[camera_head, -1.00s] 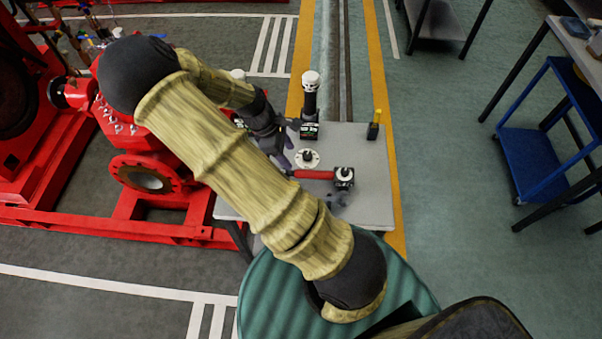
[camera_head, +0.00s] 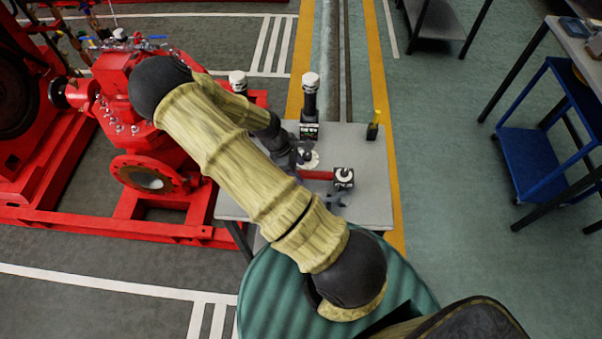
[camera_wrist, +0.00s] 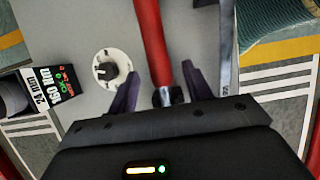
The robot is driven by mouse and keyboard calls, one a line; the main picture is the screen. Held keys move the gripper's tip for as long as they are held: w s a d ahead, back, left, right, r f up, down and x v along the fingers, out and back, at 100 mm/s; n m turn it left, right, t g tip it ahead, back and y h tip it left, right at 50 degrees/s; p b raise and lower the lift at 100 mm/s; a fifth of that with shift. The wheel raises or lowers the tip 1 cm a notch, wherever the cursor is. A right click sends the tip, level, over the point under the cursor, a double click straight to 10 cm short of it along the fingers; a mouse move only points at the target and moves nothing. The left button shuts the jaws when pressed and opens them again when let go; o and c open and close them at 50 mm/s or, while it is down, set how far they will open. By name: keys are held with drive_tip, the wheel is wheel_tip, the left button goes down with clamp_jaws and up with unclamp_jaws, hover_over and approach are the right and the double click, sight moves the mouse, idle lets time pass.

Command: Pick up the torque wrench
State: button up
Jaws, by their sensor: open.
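A red bar (camera_wrist: 152,45), which I take to be the torque wrench, lies on the grey table. My gripper (camera_head: 299,158) is low over the table at that left part. In the wrist view my open gripper (camera_wrist: 160,88) has one finger on each side of the bar, with a dark end piece between them. I cannot tell whether the fingers touch it.
A white dial with a black knob (camera_wrist: 108,69) sits left of the bar. A display box reading 160 Nm, 24 mm (camera_wrist: 50,85) is farther left. A black cylinder with a white top (camera_head: 310,95) stands at the table's back. A yellow-topped item (camera_head: 375,124) stands right. Red pump machinery (camera_head: 150,180) is left.

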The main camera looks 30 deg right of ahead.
drive_tip(key=shift+x, duration=1.35)
drive_tip(key=shift+w, duration=0.1)
clamp_jaws()
